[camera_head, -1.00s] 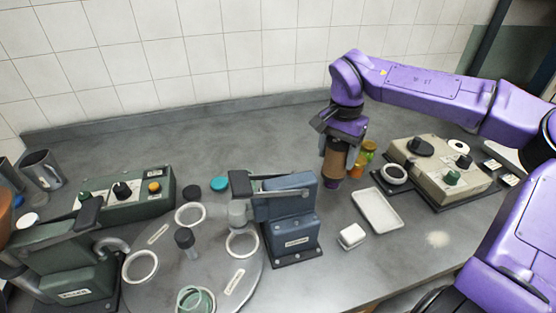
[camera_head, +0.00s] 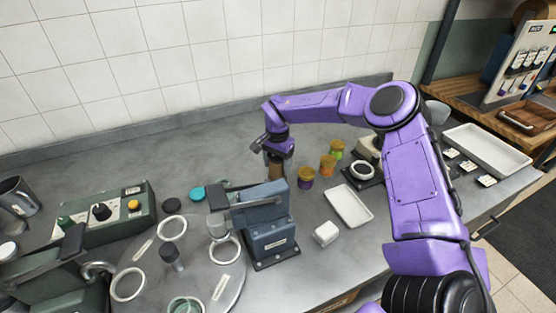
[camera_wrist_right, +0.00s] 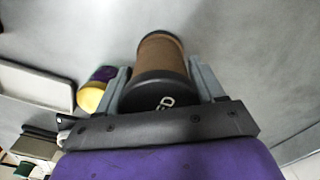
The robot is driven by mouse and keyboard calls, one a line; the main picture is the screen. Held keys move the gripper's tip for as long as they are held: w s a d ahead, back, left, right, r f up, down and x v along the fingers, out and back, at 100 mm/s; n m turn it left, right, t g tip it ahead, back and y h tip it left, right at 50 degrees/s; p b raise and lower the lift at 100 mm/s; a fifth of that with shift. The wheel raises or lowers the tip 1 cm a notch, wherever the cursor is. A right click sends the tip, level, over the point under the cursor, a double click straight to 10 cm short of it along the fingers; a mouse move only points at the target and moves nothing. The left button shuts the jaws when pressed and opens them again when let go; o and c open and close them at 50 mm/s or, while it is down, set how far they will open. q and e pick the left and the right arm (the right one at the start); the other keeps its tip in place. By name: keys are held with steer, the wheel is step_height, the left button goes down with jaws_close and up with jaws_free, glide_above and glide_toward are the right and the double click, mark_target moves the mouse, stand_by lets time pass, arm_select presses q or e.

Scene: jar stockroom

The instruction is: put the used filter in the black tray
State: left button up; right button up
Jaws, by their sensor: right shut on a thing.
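The used filter is a brown cylinder (camera_wrist_right: 163,52) with a black cap; the letters "ED" show on the cap in the wrist view. My right gripper (camera_wrist_right: 162,85) is shut on it, one finger on each side. In the head view my right gripper (camera_head: 275,160) is behind the blue press, and the filter (camera_head: 274,172) is partly hidden by the gripper and the press. I cannot make out a black tray for certain in either view. My left gripper is not in view.
The blue press (camera_head: 265,226) stands close in front of the held filter. Several small jars (camera_head: 328,163) stand to its right, then a white tray (camera_head: 348,205) and a small white box (camera_head: 326,233). A round turntable (camera_head: 195,265) lies front left. The back counter is clear.

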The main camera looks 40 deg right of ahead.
steer(key=shift+w+f, duration=0.15)
steer(key=shift+f, duration=0.1)
steer(key=shift+f, duration=0.1)
steer(key=o, duration=1.1)
